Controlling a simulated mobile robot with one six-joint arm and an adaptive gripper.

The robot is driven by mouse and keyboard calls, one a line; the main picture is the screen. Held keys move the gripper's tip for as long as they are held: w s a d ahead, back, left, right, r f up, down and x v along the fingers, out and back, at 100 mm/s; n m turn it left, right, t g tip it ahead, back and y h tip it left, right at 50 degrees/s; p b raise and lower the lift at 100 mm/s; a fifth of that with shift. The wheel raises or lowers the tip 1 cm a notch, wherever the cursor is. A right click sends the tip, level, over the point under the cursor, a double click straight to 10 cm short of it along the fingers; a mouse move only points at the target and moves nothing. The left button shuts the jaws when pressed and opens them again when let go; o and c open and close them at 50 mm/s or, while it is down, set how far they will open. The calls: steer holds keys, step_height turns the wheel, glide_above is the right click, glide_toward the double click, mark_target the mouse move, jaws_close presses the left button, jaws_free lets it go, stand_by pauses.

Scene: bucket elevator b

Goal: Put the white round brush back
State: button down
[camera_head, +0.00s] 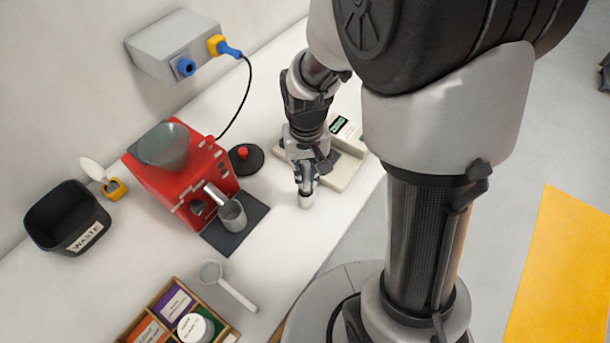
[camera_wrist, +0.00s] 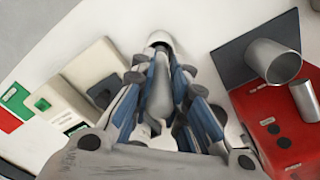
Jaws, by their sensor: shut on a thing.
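My gripper (camera_head: 306,180) is shut on a pale, slim thing that looks like the white round brush (camera_head: 305,201). Its whitish round end sticks out below the fingers, low over the white worktop. In the wrist view the brush (camera_wrist: 158,40) lies between the blue-grey fingers of my gripper (camera_wrist: 160,62), its grey body partly hidden by them. I cannot tell whether its end touches the worktop. A yellow holder (camera_head: 116,189) with a white oval piece (camera_head: 94,169) stands beside the black waste bin (camera_head: 65,222).
Left of my gripper stand the red grinder (camera_head: 180,170), a metal cup (camera_head: 232,215) on a dark mat (camera_head: 238,236) and a black round tamper base (camera_head: 246,162). A scale (camera_head: 345,168) is close behind. A strainer (camera_head: 229,284) and sectioned box (camera_head: 157,311) lie in front.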

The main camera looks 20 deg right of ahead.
mark_target(306, 180)
steer(key=shift+f, duration=1.35)
steer(key=shift+f+b, duration=0.15)
steer(key=shift+b, duration=0.25)
steer(key=c, duration=1.6)
jaws_free()
steer(key=shift+o, duration=0.2)
step_height(306, 180, up, 13)
steer(key=p, duration=0.4)
steer(key=shift+f, duration=0.15)
steer(key=s+r+n+t, duration=0.1)
steer(key=s+r+t, duration=0.3)
steer(key=s+r, duration=0.7)
steer(key=s, duration=0.4)
steer(key=shift+r+n+t, duration=0.3)
steer(key=shift+r+n, duration=0.05)
steer(key=shift+n, duration=0.05)
